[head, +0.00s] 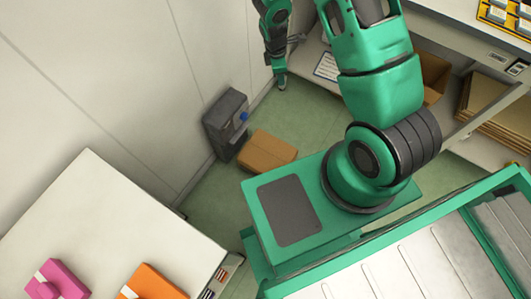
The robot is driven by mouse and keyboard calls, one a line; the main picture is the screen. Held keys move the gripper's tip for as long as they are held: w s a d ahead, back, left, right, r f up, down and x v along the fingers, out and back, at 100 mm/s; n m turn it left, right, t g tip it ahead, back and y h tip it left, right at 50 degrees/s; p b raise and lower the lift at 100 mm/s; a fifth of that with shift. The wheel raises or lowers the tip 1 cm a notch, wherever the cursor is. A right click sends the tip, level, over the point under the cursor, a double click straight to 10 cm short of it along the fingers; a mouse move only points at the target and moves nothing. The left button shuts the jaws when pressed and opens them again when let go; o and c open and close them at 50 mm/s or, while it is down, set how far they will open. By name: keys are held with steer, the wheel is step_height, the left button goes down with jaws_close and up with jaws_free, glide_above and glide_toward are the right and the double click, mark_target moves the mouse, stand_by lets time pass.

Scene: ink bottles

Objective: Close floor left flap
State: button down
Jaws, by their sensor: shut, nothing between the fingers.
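A brown cardboard box (268,151) sits on the green floor, right of a grey unit at the wall. Its top looks mostly flat; I cannot make out the separate flaps or tell which one is the left flap. My gripper (281,84) is at the far end of my arm, near the top middle of the head view. It points down, is shut and empty, and appears apart from the floor box. A second cardboard box (435,76) at the right is partly hidden behind my arm.
The grey unit (226,122) with a blue knob stands against the wall. A white table (105,215) at lower left bears pink and orange items. A workbench at right has flat cardboard (490,112) on its lower shelf. Some green floor (300,112) is clear.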

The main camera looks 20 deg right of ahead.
steer(key=s+a+f+n, duration=0.1)
steer(key=a+f+n, duration=0.2)
steer(key=f, duration=0.5)
steer(key=s+a+f+n, duration=0.1)
steer(key=a+f+n, duration=0.2)
steer(key=f, duration=0.5)
steer(key=n, duration=0.5)
glide_toward(267, 153)
steer(key=shift+y, duration=0.4)
steer(key=f, duration=0.6)
steer(key=shift+s+d+f, duration=0.1)
steer(key=shift+s+d, duration=0.1)
steer(key=shift+f, duration=0.15)
steer(key=shift+w+d+f, duration=0.15)
steer(key=shift+d+f, duration=0.1)
steer(key=shift+f, duration=0.65)
steer(key=shift+d+r, duration=0.1)
steer(key=shift+d, duration=0.1)
